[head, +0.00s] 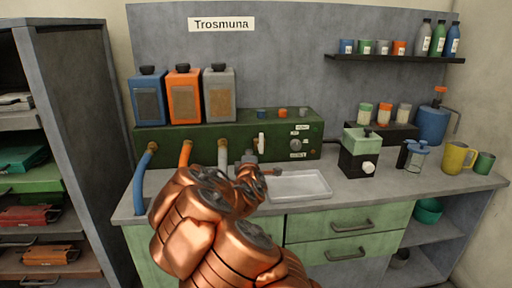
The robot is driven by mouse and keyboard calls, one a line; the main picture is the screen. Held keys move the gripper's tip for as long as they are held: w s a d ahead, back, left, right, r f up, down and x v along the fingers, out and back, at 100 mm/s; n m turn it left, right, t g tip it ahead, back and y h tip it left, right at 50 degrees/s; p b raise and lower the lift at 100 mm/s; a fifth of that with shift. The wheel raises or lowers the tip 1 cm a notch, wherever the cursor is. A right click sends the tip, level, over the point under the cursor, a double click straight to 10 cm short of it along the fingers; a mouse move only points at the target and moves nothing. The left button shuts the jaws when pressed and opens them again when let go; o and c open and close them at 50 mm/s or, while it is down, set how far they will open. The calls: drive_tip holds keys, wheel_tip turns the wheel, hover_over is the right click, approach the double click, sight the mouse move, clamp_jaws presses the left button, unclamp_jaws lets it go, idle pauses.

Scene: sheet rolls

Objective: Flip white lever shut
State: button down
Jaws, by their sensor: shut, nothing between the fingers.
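The white lever (261,141) is a small upright piece on the front of the long green machine (290,125), left of a round dial (296,144). The arm hides part of the counter and the machine's lower front.
A white tray (300,185) lies on the counter right of my gripper. Blue (143,180), orange (186,153) and pale (222,152) hoses hang from the machine's left part. A green-and-black dispenser (362,152) stands right of the tray. Some counter before the mugs is clear.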

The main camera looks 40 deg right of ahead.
sight(261, 141)
drive_tip(key=shift+w+d+f+n+t, duration=0.1)
drive_tip(key=shift+w+f+n+t, duration=0.15)
drive_tip(key=shift+w+n+t, duration=0.2)
drive_tip(key=shift+d, duration=0.1)
drive_tip(key=w+d+p, duration=0.3)
drive_tip(key=w+d, duration=0.3)
drive_tip(key=d, duration=0.4)
idle(0.8)
